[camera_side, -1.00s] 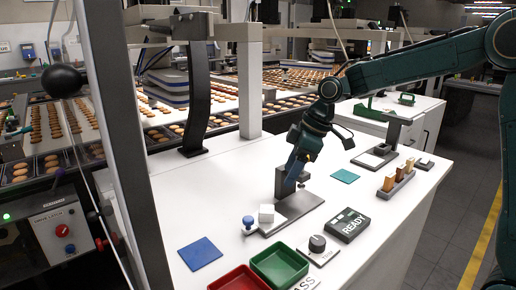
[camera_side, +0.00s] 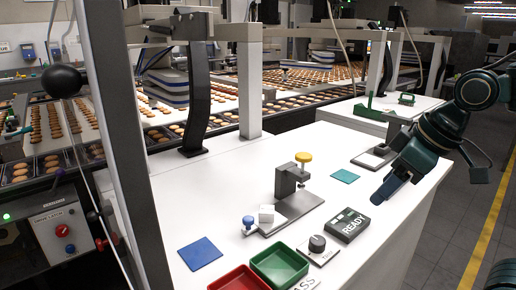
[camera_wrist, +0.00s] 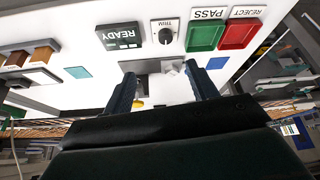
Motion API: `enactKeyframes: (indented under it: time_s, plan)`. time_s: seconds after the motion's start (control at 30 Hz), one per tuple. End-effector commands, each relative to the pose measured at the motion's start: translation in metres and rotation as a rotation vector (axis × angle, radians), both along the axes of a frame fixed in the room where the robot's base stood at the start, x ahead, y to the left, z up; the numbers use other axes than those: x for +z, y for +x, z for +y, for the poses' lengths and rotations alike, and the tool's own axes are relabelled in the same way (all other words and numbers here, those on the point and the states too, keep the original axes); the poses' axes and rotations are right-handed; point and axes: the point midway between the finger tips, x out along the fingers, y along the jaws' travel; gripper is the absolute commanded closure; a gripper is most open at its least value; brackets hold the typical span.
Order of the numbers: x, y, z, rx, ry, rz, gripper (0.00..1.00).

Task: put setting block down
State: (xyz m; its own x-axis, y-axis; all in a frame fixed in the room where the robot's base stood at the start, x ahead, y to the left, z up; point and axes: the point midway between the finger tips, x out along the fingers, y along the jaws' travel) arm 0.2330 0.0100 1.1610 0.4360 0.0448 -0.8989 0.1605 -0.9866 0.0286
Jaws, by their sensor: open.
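A small white block (camera_side: 266,213) sits at the near left end of the grey base plate (camera_side: 300,207) of a gauge stand, beside a blue-topped knob (camera_side: 248,222). I take it to be the setting block. In the wrist view it shows near the right fingertip (camera_wrist: 172,66). The stand's upright (camera_side: 285,182) has a yellow knob (camera_side: 303,157) on top. My gripper (camera_side: 385,199) is above the bench's right side, well to the right of the stand. In the wrist view my gripper (camera_wrist: 160,68) has its two fingers spread, with nothing between them.
A READY box (camera_side: 349,225) and a dial (camera_side: 317,243) stand in front of the stand. Green (camera_side: 300,262) and red (camera_side: 238,279) trays lie at the front. A blue pad (camera_side: 200,253) and a teal pad (camera_side: 345,176) lie flat. My arm hides the rack in the side view.

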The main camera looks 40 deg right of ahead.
Motion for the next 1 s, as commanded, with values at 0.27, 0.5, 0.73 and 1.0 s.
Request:
enactKeyframes:
  time_s: [0.27,0.5,0.73,1.0]
  plan:
    - [-0.014,-0.046,-0.008,-0.134,0.026,-0.032,0.42]
    - [-0.018,-0.055,-0.01,-0.163,0.033,-0.036,0.42]
    - [-0.017,-0.054,-0.01,-0.162,0.032,-0.036,0.42]
    - [-0.017,-0.054,-0.01,-0.161,0.032,-0.036,0.42]
